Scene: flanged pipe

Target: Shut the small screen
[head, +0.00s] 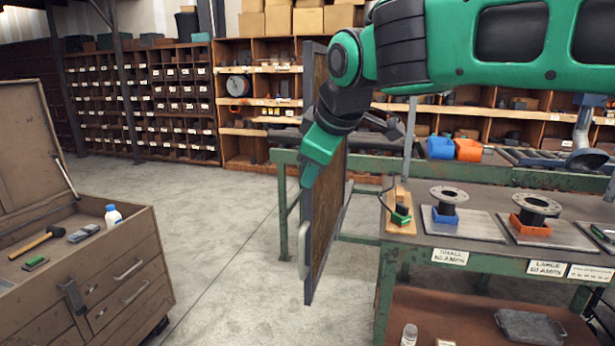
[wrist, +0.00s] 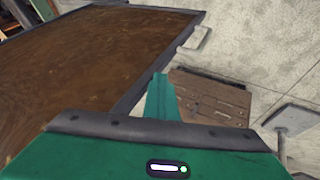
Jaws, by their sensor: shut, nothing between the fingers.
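The screen (head: 328,220) is a tall brown panel in a dark frame, seen nearly edge-on in the head view. It stands out from the bench end beside the station labelled small, swung open. Its pale handle (head: 303,248) is on the near edge, low down. In the wrist view the panel (wrist: 90,55) fills the upper left, with the handle (wrist: 195,40) on its edge. My green gripper (head: 308,178) is shut and empty, pointing down in front of the panel, above the handle. In the wrist view my gripper (wrist: 160,82) shows near the panel's edge; contact cannot be told.
The green bench (head: 410,250) carries a small flanged pipe (head: 448,197) and a large one (head: 536,207). An open tool chest (head: 130,260) with a hammer and bottle stands at the left. Bare concrete floor (head: 235,230) lies between chest and screen. Shelves line the back.

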